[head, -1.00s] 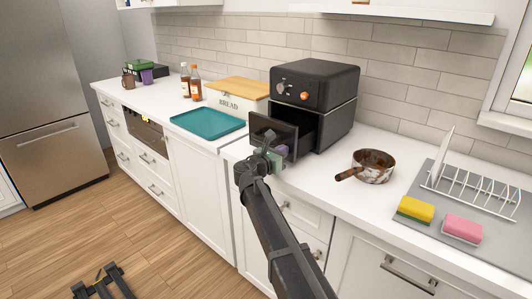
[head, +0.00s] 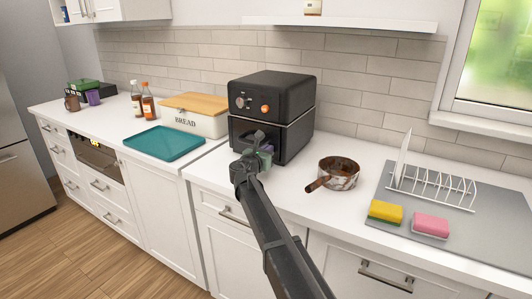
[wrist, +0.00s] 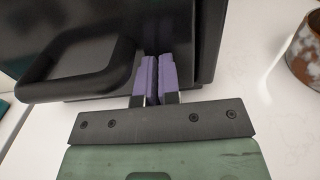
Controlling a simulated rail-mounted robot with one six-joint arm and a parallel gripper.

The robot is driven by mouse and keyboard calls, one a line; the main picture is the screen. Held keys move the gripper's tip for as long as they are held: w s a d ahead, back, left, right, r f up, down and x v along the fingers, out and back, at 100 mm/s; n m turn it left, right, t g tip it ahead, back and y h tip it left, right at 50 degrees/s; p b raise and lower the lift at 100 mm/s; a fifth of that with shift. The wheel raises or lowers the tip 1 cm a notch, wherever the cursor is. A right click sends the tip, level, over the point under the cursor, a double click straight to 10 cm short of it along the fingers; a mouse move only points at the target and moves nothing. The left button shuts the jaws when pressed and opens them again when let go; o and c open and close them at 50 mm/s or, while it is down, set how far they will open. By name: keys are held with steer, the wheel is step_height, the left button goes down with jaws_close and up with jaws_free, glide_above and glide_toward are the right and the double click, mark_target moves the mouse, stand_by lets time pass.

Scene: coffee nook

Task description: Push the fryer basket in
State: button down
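The black air fryer (head: 290,110) stands on the white counter. Its fryer basket (head: 240,135) sits in the lower front of the housing, and no wide opening shows; whether it is fully flush I cannot tell. My gripper (head: 262,152) is at the basket's front, partly hidden by my arm. In the wrist view, the purple fingertips of my gripper (wrist: 157,78) are together with nothing between them. They are at the basket's front panel (wrist: 125,50), just right of its looped black handle (wrist: 65,65), and appear to touch the panel.
A rusty saucepan (head: 340,172) stands right of the fryer. A teal tray (head: 165,143) and a bread box (head: 195,122) are on the left. Yellow (head: 385,211) and pink (head: 430,225) sponges and a dish rack (head: 435,187) are further right.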

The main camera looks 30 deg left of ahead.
steer(key=shift+w+r, duration=0.1)
steer(key=shift+w, duration=0.1)
steer(key=shift+s+d, duration=0.15)
steer(key=shift+s, duration=0.25)
steer(key=s, duration=0.9)
steer(key=s+a, duration=0.1)
steer(key=s, duration=0.3)
steer(key=shift+s+a, duration=0.1)
steer(key=shift+s, duration=0.2)
